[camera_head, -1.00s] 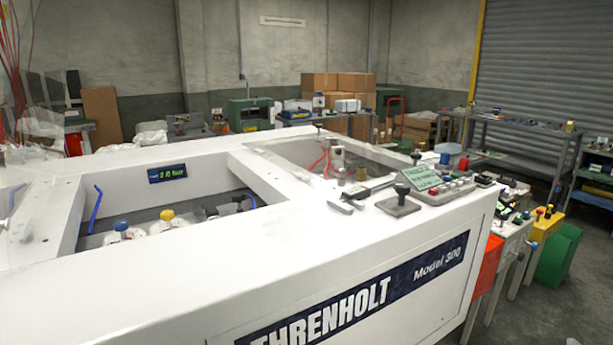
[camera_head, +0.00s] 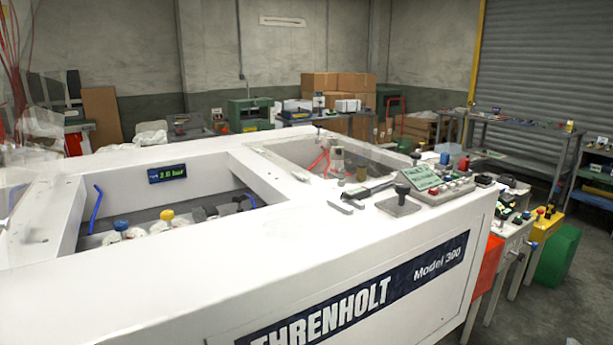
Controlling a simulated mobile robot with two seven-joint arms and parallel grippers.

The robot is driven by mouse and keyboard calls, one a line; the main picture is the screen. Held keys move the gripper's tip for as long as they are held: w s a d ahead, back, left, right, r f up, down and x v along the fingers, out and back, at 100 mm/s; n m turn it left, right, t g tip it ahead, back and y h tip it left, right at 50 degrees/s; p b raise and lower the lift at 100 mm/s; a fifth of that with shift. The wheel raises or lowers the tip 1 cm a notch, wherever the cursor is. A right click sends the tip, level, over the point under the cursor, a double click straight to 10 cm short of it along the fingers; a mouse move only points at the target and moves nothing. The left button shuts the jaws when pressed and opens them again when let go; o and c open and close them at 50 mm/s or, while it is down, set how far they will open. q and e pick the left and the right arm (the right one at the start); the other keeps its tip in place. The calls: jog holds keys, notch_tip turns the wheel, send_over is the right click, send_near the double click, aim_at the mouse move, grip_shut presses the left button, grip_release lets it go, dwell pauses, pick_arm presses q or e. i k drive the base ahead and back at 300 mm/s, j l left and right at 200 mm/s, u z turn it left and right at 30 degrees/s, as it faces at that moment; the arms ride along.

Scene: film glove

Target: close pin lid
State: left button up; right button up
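I cannot tell which part is the pin lid. A clear, see-through panel (camera_head: 14,200) stands at the far left; its outline is hard to make out. Neither of my grippers is in view.
A control panel (camera_head: 446,190) with buttons and a green sign sits on the machine's right end, beside a black-knobbed lever (camera_head: 401,198). A small display (camera_head: 167,174) is on the left bay's back wall.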

aim_at(43, 166)
jog(key=k+j+u, duration=0.2)
jog(key=j, duration=0.35)
jog(key=j+u, duration=0.15)
jog(key=j, duration=0.45)
jog(key=k+j+u, duration=0.2)
jog(key=j, duration=0.4)
jog(key=i+l, duration=0.15)
jog(key=l, duration=0.3)
